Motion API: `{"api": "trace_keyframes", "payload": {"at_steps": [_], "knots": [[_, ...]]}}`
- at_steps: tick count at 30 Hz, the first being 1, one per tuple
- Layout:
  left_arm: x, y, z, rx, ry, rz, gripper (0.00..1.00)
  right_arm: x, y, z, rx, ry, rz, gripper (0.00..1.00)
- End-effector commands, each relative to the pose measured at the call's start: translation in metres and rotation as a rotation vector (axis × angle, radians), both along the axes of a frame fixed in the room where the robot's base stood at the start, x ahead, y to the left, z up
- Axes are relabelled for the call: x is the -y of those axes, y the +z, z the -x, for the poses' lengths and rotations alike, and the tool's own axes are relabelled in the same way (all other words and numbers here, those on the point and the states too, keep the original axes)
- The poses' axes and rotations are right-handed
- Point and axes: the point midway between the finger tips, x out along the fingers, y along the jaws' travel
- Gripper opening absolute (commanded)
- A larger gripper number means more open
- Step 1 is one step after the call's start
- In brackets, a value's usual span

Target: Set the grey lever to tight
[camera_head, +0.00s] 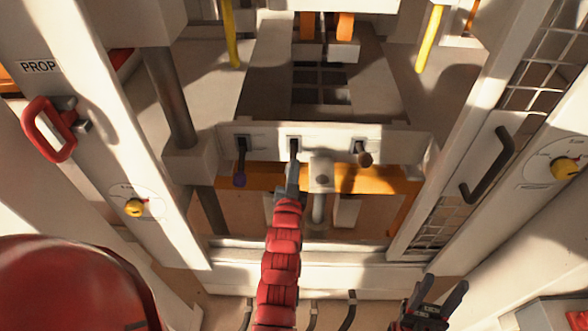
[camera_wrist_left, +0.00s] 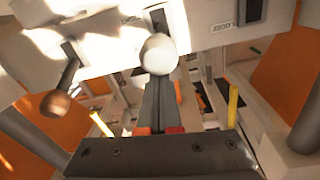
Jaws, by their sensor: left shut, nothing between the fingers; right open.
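The grey lever, with its pale round knob (camera_wrist_left: 159,54), stands at the middle slot of a white panel (camera_head: 265,135). In the left wrist view the knob lies just beyond the tips of my left gripper (camera_wrist_left: 157,88). I cannot tell whether they touch. In the head view my left gripper (camera_head: 292,172) is shut and empty, reaches up to the middle slot and mostly hides the grey lever. My right gripper (camera_head: 441,296) is open and empty at the lower right, well away from the panel.
A purple-knobbed lever (camera_head: 239,178) is left of the grey one, and a brown-knobbed lever (camera_head: 365,158) right of it. A grey block (camera_head: 320,173) is close beside my left gripper. A red handle (camera_head: 50,130) and dark door handle (camera_head: 486,168) are at the sides.

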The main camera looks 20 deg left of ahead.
Motion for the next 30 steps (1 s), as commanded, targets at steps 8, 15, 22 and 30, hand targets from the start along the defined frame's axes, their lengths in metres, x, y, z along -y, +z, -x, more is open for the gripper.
{"api": "trace_keyframes", "payload": {"at_steps": [8,15,22,30], "knots": [[0.000,-0.029,0.004,0.044,0.002,-0.014,0.00,0.000,-0.050,0.000,0.000,0.000,0.000,0.52],[0.000,-0.053,0.005,0.269,0.001,-0.076,0.00,0.000,-0.096,0.000,0.000,0.000,0.000,0.52],[0.000,-0.068,0.005,0.386,0.002,-0.110,0.00,0.000,-0.140,0.000,0.000,0.000,0.000,0.52],[0.000,-0.078,0.002,0.480,0.001,-0.138,0.00,0.000,-0.170,0.000,0.000,0.000,0.000,0.52]]}}
